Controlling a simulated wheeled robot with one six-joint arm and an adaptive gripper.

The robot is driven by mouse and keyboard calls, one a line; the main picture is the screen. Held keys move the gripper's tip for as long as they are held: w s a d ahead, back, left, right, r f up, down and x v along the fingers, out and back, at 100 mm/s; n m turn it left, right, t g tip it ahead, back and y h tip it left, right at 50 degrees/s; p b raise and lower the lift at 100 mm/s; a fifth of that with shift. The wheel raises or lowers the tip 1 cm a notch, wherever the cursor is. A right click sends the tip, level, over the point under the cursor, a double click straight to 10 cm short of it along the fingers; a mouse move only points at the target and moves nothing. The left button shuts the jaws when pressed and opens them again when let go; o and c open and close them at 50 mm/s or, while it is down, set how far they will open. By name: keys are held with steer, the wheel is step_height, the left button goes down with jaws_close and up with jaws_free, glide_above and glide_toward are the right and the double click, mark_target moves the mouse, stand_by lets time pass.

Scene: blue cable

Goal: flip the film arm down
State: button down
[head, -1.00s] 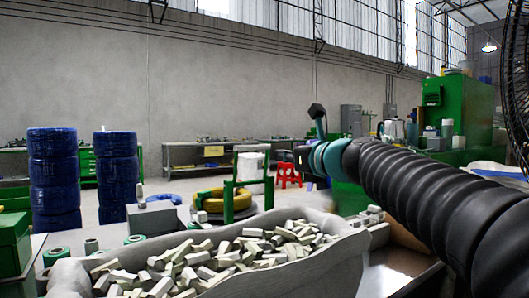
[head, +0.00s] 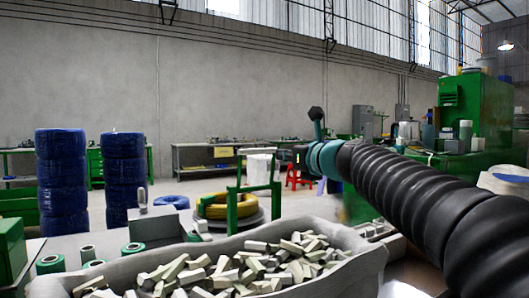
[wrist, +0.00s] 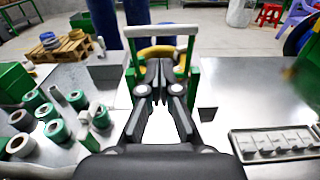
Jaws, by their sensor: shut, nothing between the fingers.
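The film arm looks like a green upright frame (head: 238,195) with a pale bar across its top, standing raised around a yellow cable coil (head: 216,208). In the wrist view, the film arm's pale bar (wrist: 160,30) and two green posts show straight ahead. My gripper (wrist: 158,66) is shut and empty, its fingertips lying between the posts and below the bar in that picture. I cannot tell whether they touch the frame. In the head view, my gripper (head: 301,157) is right of the frame, its fingers hard to make out. The coil is partly hidden behind my fingers in the wrist view.
A grey bin (head: 345,262) of pale blocks stands in front. Green-ended rolls (wrist: 57,131) lie on the metal table at left. A slotted tray (wrist: 280,143) lies at right. Blue cable stacks (head: 61,185) stand at left.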

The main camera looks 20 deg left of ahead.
mark_target(260, 150)
steer(key=p+x, duration=0.2)
steer(key=x, duration=0.8)
steer(key=shift+w, duration=0.1)
steer(key=shift+r, duration=0.15)
